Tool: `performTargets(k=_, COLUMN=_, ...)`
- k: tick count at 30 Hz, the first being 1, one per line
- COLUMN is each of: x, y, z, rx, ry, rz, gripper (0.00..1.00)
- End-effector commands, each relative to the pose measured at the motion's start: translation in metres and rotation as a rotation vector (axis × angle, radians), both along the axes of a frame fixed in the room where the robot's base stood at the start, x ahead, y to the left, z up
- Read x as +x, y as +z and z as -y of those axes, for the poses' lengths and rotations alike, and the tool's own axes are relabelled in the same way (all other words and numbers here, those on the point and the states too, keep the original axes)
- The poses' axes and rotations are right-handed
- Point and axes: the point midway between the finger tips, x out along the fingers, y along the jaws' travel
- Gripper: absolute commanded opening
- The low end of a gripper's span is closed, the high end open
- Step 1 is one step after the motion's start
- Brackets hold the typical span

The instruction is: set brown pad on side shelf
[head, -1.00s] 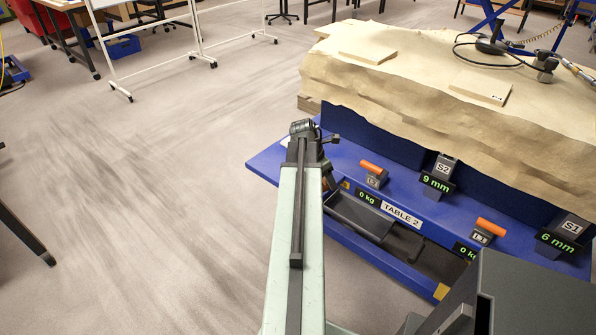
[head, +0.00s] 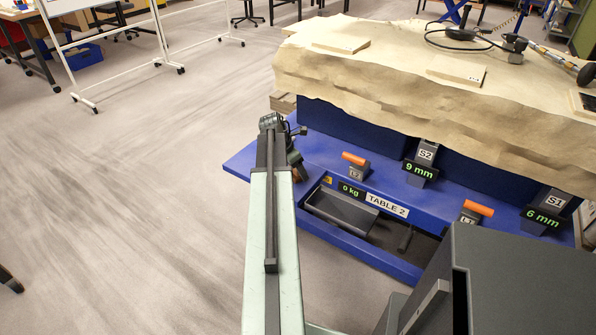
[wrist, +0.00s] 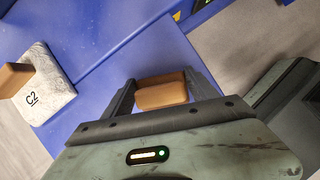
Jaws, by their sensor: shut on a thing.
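My gripper (wrist: 160,82) is shut on the brown pad (wrist: 162,93), which sits between its two fingers in the wrist view. Blue flat surface (wrist: 120,50) lies below and beyond the pad; I cannot tell the gap. In the head view my gripper (head: 297,165) is mostly hidden behind my arm, over the left part of the blue ledge (head: 240,163) of Table 2. I cannot tell whether this ledge is the side shelf. A pale block marked C2 (wrist: 45,88) with a brown piece against it is at the left of the wrist view.
The ledge carries orange-topped handles (head: 355,160), a dark tray (head: 340,212) and posts marked S2 (head: 427,153) and S1 (head: 557,198). A large tan rock slab (head: 420,85) rises behind. Open floor (head: 120,200) lies left; a white wheeled frame (head: 120,65) stands farther back.

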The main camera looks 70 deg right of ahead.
Motion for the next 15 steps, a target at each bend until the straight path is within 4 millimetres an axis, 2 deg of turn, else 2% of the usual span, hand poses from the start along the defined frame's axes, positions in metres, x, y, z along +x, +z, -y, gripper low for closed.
performTargets(k=3, x=0.0004, y=-0.0042, z=-0.0002, rx=0.0, ry=0.001, rz=0.0, gripper=0.0)
performTargets(k=4, x=0.0004, y=-0.0039, z=-0.0002, rx=0.0, ry=0.001, rz=0.0, gripper=0.7)
performTargets(k=6, x=0.0004, y=-0.0027, z=-0.0002, rx=0.0, ry=0.001, rz=0.0, gripper=0.89)
performTargets(k=15, x=-0.0011, y=-0.0023, z=0.0005, rx=0.0, ry=-0.002, rz=0.0, gripper=0.89)
